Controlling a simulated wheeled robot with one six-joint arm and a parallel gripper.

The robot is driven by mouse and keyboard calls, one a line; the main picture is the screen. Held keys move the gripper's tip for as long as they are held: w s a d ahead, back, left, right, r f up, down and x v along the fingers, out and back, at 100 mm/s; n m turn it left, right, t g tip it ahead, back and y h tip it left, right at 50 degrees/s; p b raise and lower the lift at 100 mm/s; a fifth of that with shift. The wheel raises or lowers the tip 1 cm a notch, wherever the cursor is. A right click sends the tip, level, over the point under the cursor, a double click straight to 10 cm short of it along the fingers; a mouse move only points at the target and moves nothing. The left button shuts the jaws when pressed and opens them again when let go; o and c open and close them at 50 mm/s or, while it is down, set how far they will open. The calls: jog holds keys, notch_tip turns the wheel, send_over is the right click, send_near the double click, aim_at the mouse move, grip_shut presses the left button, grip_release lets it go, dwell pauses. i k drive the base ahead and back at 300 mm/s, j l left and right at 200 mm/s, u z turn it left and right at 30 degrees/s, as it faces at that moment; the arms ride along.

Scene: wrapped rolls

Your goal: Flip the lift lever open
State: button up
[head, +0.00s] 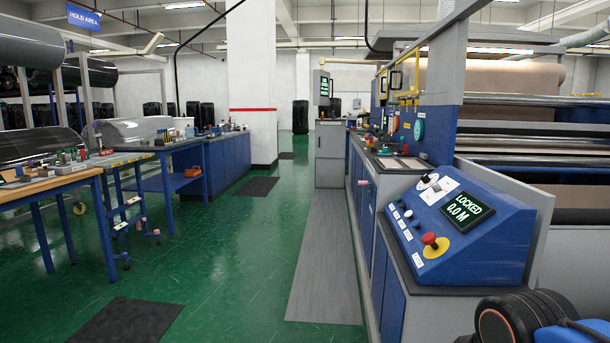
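I cannot pick out the lift lever for certain. A blue sloped console (455,235) stands close on the right, and its screen (467,208) reads "LOCKED 0.0 M". The console carries a red mushroom button (430,239) on a yellow disc, a column of small buttons at its left, and black and white knobs (430,181) on a white plate near its top. A small pink-ended knob or handle (364,183) sticks out from the counter front farther back. My gripper is not in view; a dark, orange-ringed part, likely of my arm, shows at the bottom right.
A long blue-and-grey counter (365,205) runs back from the console, beside a machine with a large brown roll (500,75). Workbenches (60,185) with loose items line the left. The green floor (240,260) between is open, with dark mats and a grey strip.

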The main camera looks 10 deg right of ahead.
aim_at(371, 139)
jog(key=i+u, duration=0.4)
jog(key=i, duration=4.55)
jog(key=i+j+z, duration=0.1)
jog(key=i+z, duration=0.4)
jog(key=i+j+z, duration=0.25)
jog(key=z, duration=0.2)
jog(key=i+z, duration=0.1)
jog(key=z, duration=1.25)
